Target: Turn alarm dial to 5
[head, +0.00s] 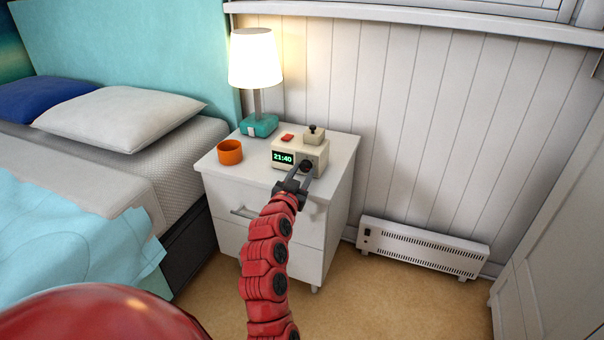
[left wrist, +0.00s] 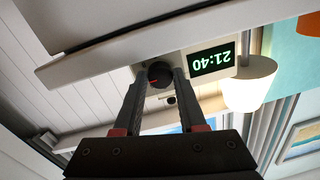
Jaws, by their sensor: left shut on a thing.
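The left wrist view is upside down; there the dial (left wrist: 160,73) sits between the two fingertips, beside the display (left wrist: 211,60). A small red mark shows on the dial; I cannot read any numbers around it. My right gripper is not in view.
An orange cup (head: 230,152) stands left of the clock, and a lit lamp (head: 256,75) with a teal base behind it. The clock has a red button (head: 287,138) and a raised block with a black knob (head: 313,130) on top. A white heater (head: 424,248) stands by the wall.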

